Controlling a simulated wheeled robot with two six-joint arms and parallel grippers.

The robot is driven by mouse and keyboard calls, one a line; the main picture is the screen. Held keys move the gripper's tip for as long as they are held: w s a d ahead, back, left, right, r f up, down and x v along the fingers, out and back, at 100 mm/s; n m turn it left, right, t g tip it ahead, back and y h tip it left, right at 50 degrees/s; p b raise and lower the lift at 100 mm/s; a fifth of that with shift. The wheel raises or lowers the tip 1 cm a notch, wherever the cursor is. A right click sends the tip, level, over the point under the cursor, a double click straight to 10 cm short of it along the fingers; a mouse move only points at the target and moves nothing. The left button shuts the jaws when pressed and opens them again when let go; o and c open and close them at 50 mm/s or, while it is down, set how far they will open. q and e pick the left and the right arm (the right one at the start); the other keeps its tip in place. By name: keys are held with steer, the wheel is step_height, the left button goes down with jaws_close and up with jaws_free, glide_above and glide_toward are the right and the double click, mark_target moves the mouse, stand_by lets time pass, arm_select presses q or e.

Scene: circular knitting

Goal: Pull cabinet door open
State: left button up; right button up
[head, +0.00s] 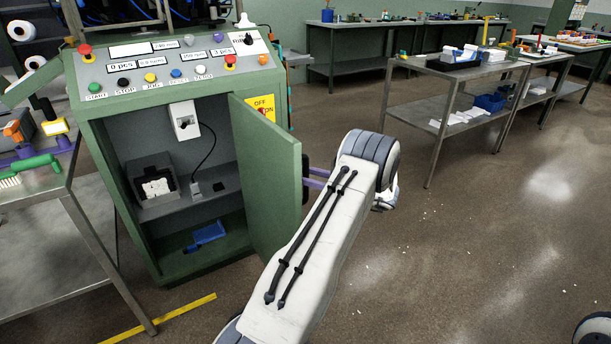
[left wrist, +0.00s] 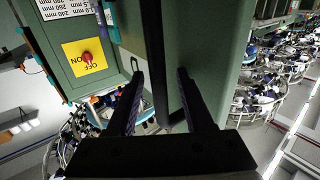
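The green cabinet (head: 180,271) stands at the left of the head view. Its green door (head: 265,180) is swung wide open, showing the inside. A dark handle (head: 305,180) is on the door's outer face near its free edge. My left gripper (head: 311,178) reaches it from the right. In the left wrist view, the handle is a dark upright bar (left wrist: 155,50) between the two fingers of the left gripper (left wrist: 160,75). The fingers stand apart with a gap beside the bar; firm contact is not visible. My right gripper is not in view.
Inside the cabinet are a dark tray (head: 153,187), a white switch box (head: 184,121) and a blue item (head: 207,234). A metal table (head: 50,250) stands at the left. Another metal table (head: 480,70) stands at the back right.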

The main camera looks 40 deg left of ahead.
arm_select(q)
steer(key=v, duration=1)
steer(key=shift+d+p, duration=0.2)
steer(key=shift+p, duration=0.1)
steer(key=shift+w, duration=0.15)
